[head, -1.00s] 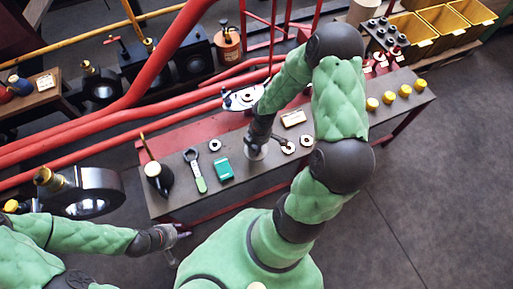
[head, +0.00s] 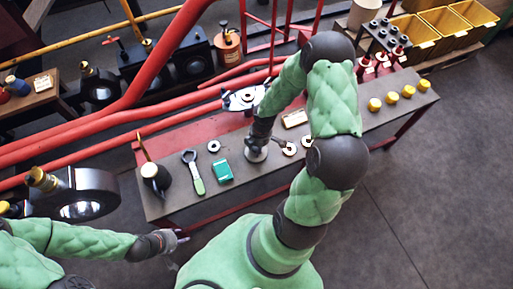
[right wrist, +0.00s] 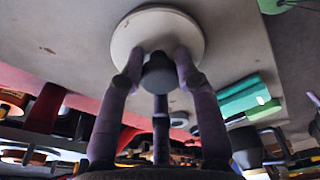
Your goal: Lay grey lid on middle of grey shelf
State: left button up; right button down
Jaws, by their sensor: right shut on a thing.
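The grey lid (right wrist: 190,25) is a round pale disc with a dark knob (right wrist: 160,72). My right gripper (right wrist: 160,65) is shut on this knob, its fingers around it. In the head view the lid (head: 256,155) shows below the right gripper (head: 257,146), over the middle part of the grey shelf (head: 240,194), a long bench top with a red frame. I cannot tell whether the lid touches the shelf. My left gripper (head: 182,237) hangs empty in front of the shelf at the lower left; its fingers are too small to judge.
Left of the lid lie a teal box (head: 222,170), a green-handled wrench (head: 194,172), a small ring (head: 214,146) and a dark oil can (head: 155,176). Yellow caps (head: 392,98) stand farther right. Red pipes run behind.

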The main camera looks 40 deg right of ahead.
jog(key=shift+f, duration=0.2)
jog(key=c, duration=0.9)
grip_release()
jog(key=shift+s+d+r+p, duration=0.2)
jog(key=shift+r+p, duration=0.95)
jog(key=shift+r, duration=0.9)
jog(key=shift+s+d+r+p, duration=0.1)
jog(key=shift+d+r+p, duration=0.1)
jog(key=shift+r+p, duration=1.4)
jog(key=shift+s+d+r+p, duration=0.15)
jog(key=shift+r+p, duration=0.5)
jog(key=shift+r, duration=1.85)
